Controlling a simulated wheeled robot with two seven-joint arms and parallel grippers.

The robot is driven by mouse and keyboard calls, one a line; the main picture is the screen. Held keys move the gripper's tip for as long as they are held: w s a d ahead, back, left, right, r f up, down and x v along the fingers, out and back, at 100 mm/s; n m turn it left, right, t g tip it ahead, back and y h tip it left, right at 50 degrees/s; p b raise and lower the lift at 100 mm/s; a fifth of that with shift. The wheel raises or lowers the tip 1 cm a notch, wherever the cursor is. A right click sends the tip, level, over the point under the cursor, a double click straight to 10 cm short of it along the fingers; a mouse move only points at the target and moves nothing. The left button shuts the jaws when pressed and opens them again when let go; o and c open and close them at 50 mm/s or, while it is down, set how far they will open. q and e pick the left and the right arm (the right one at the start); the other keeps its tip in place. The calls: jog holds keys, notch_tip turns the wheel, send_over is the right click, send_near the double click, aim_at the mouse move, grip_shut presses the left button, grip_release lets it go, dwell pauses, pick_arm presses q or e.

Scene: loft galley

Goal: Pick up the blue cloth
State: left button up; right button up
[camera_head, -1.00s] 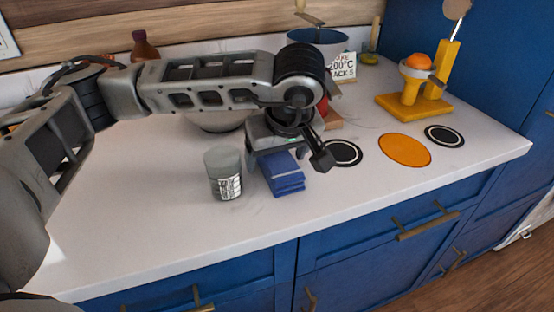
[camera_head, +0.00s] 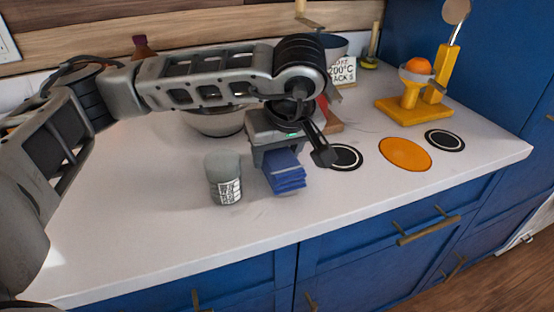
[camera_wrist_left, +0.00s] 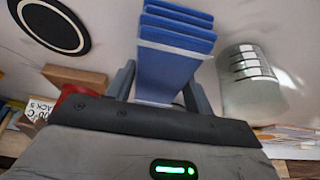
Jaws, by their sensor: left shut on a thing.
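The blue cloth (camera_head: 285,175) is a folded stack near the middle of the white counter. My left gripper (camera_head: 290,160) is over it, shut on it, with the cloth between the fingers. In the left wrist view the blue cloth (camera_wrist_left: 172,55) sticks out from between the two fingers of my left gripper (camera_wrist_left: 160,85), with a pale band across it. In the head view the cloth seems at or just above the counter; the exact gap is hard to tell. My right gripper is in neither view.
Black coasters (camera_head: 345,157) and an orange round mat (camera_head: 405,154) lie to the right. A yellow juicer stand (camera_head: 414,108) is farther back. A metal bowl (camera_head: 215,122) is behind my arm. The front left counter is clear.

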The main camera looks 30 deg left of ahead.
pick_arm(q)
jog(key=v, duration=0.4)
jog(key=s+v, duration=0.1)
jog(key=v, duration=0.3)
jog(key=shift+s+d+f, duration=0.1)
jog(key=shift+s+d, duration=0.1)
jog(key=shift+d, duration=0.05)
jog(key=s+d+r, duration=0.4)
jog(key=s+d, duration=0.1)
jog(key=s, duration=0.2)
jog(key=shift+s+d, duration=0.35)
jog(key=shift+d, duration=0.05)
jog(key=shift+o, duration=0.9)
jog(key=shift+c, duration=0.5)
